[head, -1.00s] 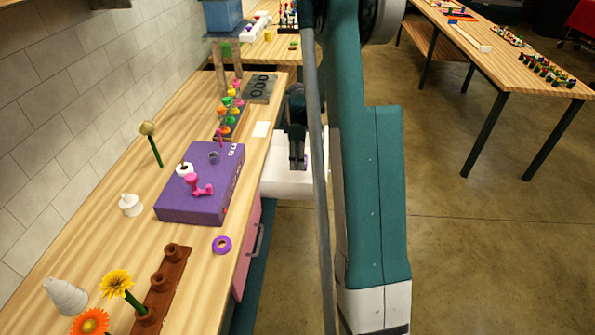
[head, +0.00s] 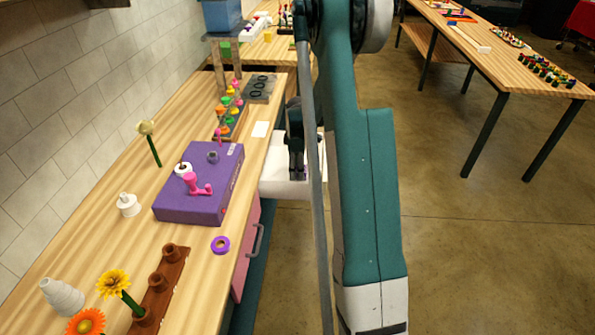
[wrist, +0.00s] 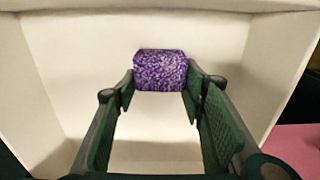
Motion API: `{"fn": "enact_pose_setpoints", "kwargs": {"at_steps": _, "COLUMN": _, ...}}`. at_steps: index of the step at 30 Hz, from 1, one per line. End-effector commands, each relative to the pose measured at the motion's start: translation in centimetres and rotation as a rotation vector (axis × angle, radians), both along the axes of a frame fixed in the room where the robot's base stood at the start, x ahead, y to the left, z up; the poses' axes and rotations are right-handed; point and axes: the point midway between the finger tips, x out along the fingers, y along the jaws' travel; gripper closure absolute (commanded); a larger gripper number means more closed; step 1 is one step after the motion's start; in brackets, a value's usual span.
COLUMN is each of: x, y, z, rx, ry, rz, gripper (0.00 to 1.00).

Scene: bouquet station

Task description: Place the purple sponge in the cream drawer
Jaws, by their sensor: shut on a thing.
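The cream drawer (head: 276,188) stands open beside the right edge of the wooden counter. Its pale floor and walls (wrist: 50,75) surround the view from my wrist. My gripper (head: 297,177) points down into the drawer. In the wrist view, the green fingers of my gripper (wrist: 160,88) are closed on the speckled purple sponge (wrist: 161,68), which sits between the fingertips over the drawer floor. I cannot tell whether the sponge touches the floor. In the head view the sponge is almost wholly hidden by the fingers and my arm.
A purple box (head: 200,200) with a pink lever stands on the counter left of the drawer. A purple tape ring (head: 220,245) lies near the counter edge. Below is a pink drawer (head: 247,250) with a grey handle. Open floor lies to the right.

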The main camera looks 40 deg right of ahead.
Motion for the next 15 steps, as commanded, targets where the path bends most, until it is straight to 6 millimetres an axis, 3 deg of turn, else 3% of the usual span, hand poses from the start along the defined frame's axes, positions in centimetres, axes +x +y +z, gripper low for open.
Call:
{"fn": "enact_pose_setpoints", "kwargs": {"at_steps": 14, "x": 0.0, "y": 0.0, "z": -0.48, "rx": 0.0, "ry": 0.0, "rz": 0.0, "gripper": 0.7}}
{"fn": "enact_pose_setpoints", "kwargs": {"at_steps": 15, "x": 0.0, "y": 0.0, "z": -0.39, "rx": 0.0, "ry": 0.0, "rz": 0.0, "gripper": 0.54}}
